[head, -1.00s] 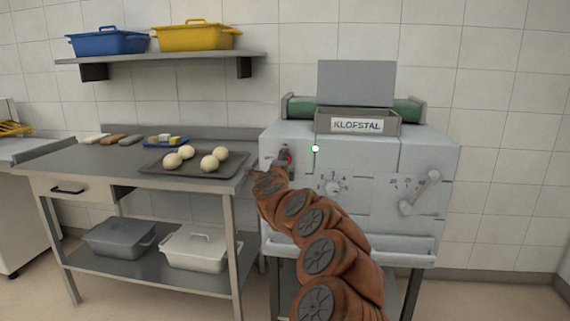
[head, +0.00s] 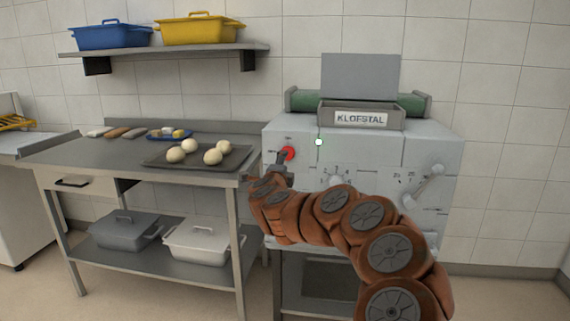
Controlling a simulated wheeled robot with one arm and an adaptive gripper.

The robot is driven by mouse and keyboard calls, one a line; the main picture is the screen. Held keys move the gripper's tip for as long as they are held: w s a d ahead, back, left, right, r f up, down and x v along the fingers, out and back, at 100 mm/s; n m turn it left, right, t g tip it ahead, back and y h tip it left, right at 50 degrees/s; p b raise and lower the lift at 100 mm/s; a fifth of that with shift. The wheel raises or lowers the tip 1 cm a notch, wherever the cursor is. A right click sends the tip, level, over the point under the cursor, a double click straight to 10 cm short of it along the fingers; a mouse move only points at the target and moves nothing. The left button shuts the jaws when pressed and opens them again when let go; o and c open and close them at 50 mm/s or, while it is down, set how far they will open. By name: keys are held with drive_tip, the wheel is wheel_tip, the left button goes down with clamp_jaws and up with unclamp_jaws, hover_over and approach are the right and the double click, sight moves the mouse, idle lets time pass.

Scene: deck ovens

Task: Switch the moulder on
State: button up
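The moulder (head: 420,150) is a pale grey machine labelled KLOFSTAL, on a stand right of the steel table. A red round control (head: 289,153) sits at the upper left of its front. My gripper (head: 283,161) is at this control, its tip just below and left of it. The fingers are small and partly hidden by my arm, so I cannot tell whether they are open, shut or touching the control. A small light (head: 319,142) on the front shows white with a green edge. A numbered dial (head: 336,178) is partly behind my arm.
A wall shelf (head: 160,51) holds blue and yellow tubs.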

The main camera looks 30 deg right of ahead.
drive_tip(key=shift+v, duration=1.4)
drive_tip(key=shift+r, duration=0.1)
